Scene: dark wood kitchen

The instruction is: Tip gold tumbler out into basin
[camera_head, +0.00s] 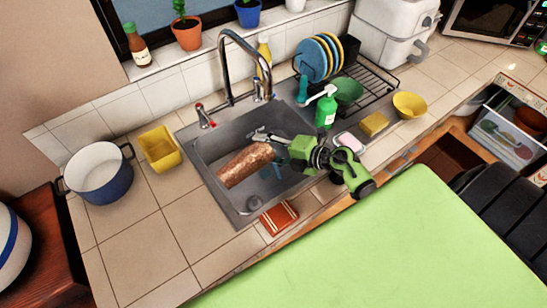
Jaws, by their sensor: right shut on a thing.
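The gold tumbler (245,165) is a copper-coloured, mottled cup in the middle of the head view. It is tilted well over on its side above the basin, with its wider end toward the lower left. My right gripper (268,146) is shut on the tumbler near its upper right end. Something teal shows beside the tumbler below my gripper, partly hidden. No liquid or contents show coming out. My left gripper is not in view.
A faucet (225,62) arches over the basin's back edge. A yellow container (159,149) and a blue-white pot (100,176) stand left. A green soap bottle (326,110), a sponge (374,124) and a dish rack (368,83) are right. A green surface fills the lower front.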

